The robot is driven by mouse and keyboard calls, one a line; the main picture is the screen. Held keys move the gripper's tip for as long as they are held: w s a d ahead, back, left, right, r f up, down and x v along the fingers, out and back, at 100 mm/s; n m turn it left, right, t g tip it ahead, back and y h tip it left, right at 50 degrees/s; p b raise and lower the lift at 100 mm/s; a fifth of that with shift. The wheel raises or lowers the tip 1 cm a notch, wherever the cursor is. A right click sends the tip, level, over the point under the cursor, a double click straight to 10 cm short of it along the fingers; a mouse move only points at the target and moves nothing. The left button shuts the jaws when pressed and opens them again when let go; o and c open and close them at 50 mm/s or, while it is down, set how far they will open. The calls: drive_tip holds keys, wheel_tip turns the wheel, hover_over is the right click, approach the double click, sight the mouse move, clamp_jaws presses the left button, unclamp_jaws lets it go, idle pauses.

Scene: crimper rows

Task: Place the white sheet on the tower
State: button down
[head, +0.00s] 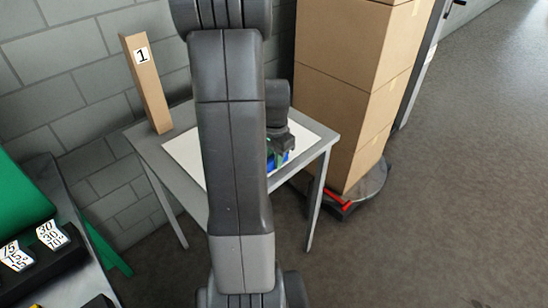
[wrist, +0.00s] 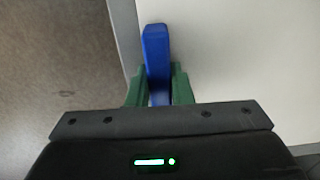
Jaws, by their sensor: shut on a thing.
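The white sheet (head: 187,152) lies flat on the grey table (head: 154,151), and my arm hides its middle. In the wrist view the white sheet (wrist: 240,60) fills the right side. My gripper (head: 278,156) is at the sheet's right part. Its green fingers (wrist: 155,88) are shut on a blue piece (wrist: 156,45), which stands out beyond the fingertips over the sheet near its edge. I cannot tell whether the blue piece is joined to the sheet. The tower, a tall stack of brown cardboard boxes (head: 338,95), stands right of the table; its top is out of view.
The tower stands on a round grey base (head: 370,190) with a red part at its front. A cardboard post (head: 149,92) marked 1 stands at the table's back left. Number-marked black blocks and a green object (head: 20,195) are at left. Floor at right is clear.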

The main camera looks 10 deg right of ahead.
drive_tip(key=shift+f, duration=0.15)
drive_tip(key=c, duration=1.3)
unclamp_jaws()
